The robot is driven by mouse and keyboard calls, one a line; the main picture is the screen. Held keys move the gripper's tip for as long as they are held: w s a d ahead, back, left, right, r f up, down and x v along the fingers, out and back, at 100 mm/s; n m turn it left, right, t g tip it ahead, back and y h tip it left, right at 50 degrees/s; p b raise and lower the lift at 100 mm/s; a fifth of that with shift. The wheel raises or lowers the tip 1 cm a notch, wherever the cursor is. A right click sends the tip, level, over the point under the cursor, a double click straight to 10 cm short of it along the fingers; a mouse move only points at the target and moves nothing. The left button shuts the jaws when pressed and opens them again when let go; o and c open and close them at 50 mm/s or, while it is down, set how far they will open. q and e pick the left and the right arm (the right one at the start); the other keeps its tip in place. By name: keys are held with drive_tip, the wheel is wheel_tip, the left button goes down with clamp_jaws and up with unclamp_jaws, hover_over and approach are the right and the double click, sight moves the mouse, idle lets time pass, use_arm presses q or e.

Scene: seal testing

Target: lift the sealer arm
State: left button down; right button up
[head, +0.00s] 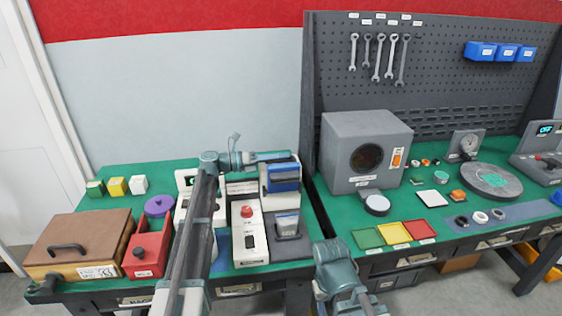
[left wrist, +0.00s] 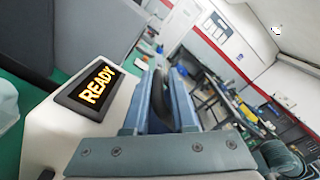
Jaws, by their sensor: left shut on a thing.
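My left gripper (head: 282,178) is over the right side of the green bench, at the back of the group of white and grey devices. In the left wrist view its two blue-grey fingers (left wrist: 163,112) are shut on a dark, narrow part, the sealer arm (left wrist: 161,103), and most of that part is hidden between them. The pale sealer body (left wrist: 48,122) beside the fingers bears a display (left wrist: 96,86) reading READY in orange. How far the sealer arm is raised cannot be told. My right gripper's fingers do not show.
A white box with a red button (head: 247,232) and a grey device (head: 288,228) stand in front of my left gripper. A red drawer box (head: 148,252) and a brown-lidded box (head: 82,247) stand at left. A grey chamber (head: 365,150) stands on the right bench.

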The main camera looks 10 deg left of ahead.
use_arm(q)
drive_tip(key=shift+w+a+f, duration=0.15)
drive_tip(key=shift+w+f, duration=0.2)
drive_tip(key=shift+w, duration=0.05)
idle(0.4)
drive_tip(key=c, duration=1.1)
unclamp_jaws()
drive_tip(key=shift+f, duration=0.1)
drive_tip(key=shift+o, duration=1.3)
drive_tip(key=shift+w, duration=0.15)
drive_tip(key=shift+a, duration=0.1)
drive_tip(key=v, duration=1.3)
drive_tip(key=shift+a, duration=0.35)
